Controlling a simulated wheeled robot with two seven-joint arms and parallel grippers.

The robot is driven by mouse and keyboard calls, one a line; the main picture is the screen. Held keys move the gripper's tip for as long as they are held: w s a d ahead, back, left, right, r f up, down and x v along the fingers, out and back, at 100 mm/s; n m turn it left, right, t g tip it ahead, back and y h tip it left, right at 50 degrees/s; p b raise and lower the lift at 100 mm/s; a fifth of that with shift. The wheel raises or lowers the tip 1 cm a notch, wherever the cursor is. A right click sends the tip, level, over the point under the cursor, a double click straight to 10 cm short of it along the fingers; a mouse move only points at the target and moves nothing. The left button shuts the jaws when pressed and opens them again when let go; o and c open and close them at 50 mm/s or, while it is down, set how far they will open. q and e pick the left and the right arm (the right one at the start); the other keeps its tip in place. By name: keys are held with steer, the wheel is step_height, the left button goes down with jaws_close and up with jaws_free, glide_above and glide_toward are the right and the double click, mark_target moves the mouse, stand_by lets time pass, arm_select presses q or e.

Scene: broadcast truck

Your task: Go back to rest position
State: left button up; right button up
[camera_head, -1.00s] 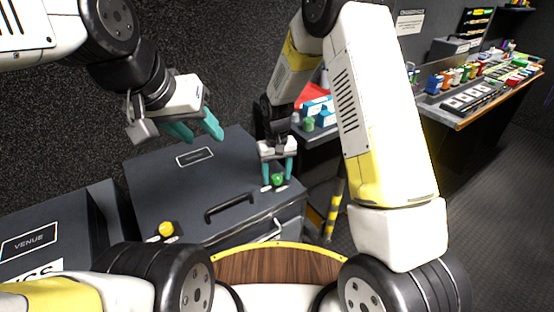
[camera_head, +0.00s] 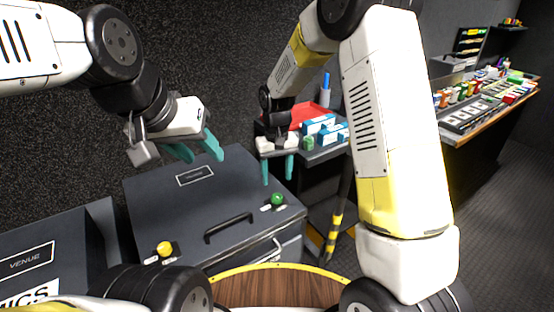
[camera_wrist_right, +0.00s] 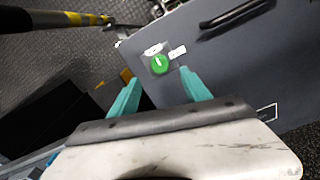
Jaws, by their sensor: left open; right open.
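My right gripper (camera_head: 278,170) is open and empty, a little above and behind the green knob (camera_head: 277,199) on the dark case. In the right wrist view the green knob (camera_wrist_right: 159,63) sits beyond the two teal fingers, apart from them. My left gripper (camera_head: 199,152) is open and empty, raised over the back left of the case (camera_head: 150,205). A yellow knob (camera_head: 165,248) is at the case's front left.
The case has a black handle (camera_head: 228,228) on its front. A side table with blue-and-white boxes (camera_head: 320,124) and a red item stands behind my right arm. A striped post (camera_head: 335,230) is right of the case. A console desk (camera_head: 490,115) is at far right.

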steer(key=s+d+r+m+t+y, duration=0.1)
steer(key=s+d+r, duration=0.35)
steer(key=r, duration=0.25)
steer(key=s+d+r+m+t, duration=0.1)
steer(key=s+d+r+t, duration=0.15)
steer(key=s+r, duration=0.35)
steer(key=s+d+r+t+y, duration=0.1)
steer(key=s+d+r, duration=0.2)
steer(key=d+r, duration=0.35)
steer(key=s+d+r+m+t, duration=0.1)
steer(key=s+r, duration=0.2)
steer(key=s, duration=0.6)
steer(key=shift+t, duration=0.35)
